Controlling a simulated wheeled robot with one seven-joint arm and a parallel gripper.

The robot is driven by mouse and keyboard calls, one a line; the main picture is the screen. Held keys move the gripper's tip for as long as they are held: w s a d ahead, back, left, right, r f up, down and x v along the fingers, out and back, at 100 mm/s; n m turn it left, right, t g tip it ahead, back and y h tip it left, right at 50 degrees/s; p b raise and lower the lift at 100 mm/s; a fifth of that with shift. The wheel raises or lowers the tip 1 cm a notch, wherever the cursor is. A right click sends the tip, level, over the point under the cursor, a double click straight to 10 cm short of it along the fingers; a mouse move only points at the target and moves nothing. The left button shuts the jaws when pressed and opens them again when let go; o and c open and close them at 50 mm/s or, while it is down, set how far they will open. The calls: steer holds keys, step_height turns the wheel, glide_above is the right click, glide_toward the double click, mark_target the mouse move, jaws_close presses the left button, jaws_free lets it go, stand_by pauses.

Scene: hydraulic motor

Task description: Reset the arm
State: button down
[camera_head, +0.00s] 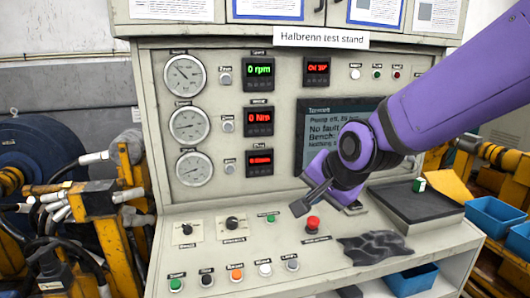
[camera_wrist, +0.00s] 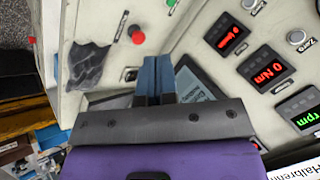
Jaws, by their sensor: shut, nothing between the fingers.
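My purple arm reaches in from the right in the head view. My gripper (camera_head: 303,203) is in front of the test stand panel, above the sloping control desk. Its fingertips are close to the red mushroom button (camera_head: 313,223) in the picture; I cannot tell the exact gap. In the wrist view the two bluish fingers of my gripper (camera_wrist: 157,62) lie together, shut and empty. The red button also shows there (camera_wrist: 137,35), above and left of the fingers, apart from them. My arm and gripper hide part of the stand's screen (camera_head: 328,122).
The test stand desk (camera_head: 195,255) carries knobs and coloured buttons. A crumpled dark cloth (camera_head: 375,247) and a black tray (camera_head: 415,205) lie at its right. Blue bins (camera_head: 490,215) stand further right. Gauges and lit displays (camera_head: 259,78) fill the upright panel. Yellow machinery stands left.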

steer(key=s+d+r+n+g+h, duration=0.1)
steer(key=s+d+r+n, duration=0.2)
steer(key=s+d, duration=0.6)
steer(key=s+d+r+n+h, duration=0.2)
steer(key=s+d+r+n, duration=0.1)
steer(key=s+d, duration=0.6)
steer(key=shift+s+d+r+n+g+h, duration=0.35)
steer(key=shift+d+r, duration=0.3)
steer(key=shift+d, duration=0.55)
steer(key=c, duration=1.8)
jaws_free()
steer(key=shift+w, duration=0.15)
